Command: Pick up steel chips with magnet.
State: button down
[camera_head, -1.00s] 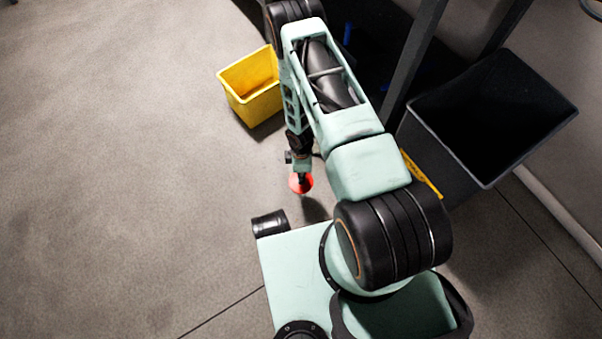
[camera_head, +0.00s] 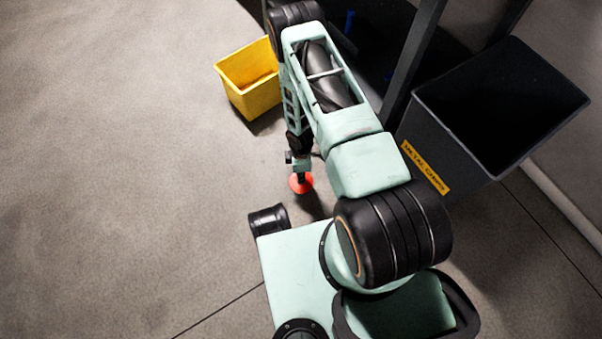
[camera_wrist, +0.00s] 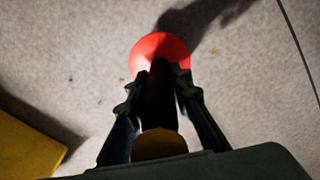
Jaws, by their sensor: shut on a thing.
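My gripper (camera_head: 301,173) is shut on the dark handle of a magnet with a round red base (camera_head: 301,185). It hangs low over the grey floor in front of my base; I cannot tell whether it touches the floor. In the wrist view, my gripper's fingers (camera_wrist: 158,75) flank the dark handle, with the red disc (camera_wrist: 160,47) beyond them. A few tiny specks (camera_wrist: 99,102) lie on the floor around the disc, one of them orange-brown; I cannot tell which are steel chips. The disc's underside is hidden.
A black bin (camera_head: 450,157) with a yellow label (camera_head: 426,167) reading "METAL CHIPS" stands at the right. A yellow bin (camera_head: 253,100) stands beyond the magnet, and its edge shows in the wrist view (camera_wrist: 25,150). Dark posts rise behind my arm. The floor on the left is clear.

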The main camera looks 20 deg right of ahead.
jog(key=shift+r, duration=0.1)
jog(key=shift+r+p, duration=0.55)
jog(key=shift+r, duration=0.2)
jog(key=shift+w, duration=0.15)
jog(key=shift+w+f+b, duration=0.1)
jog(key=shift+w+b, duration=0.65)
jog(key=shift+w, duration=0.65)
jog(key=w, duration=0.8)
jog(key=shift+a, duration=0.35)
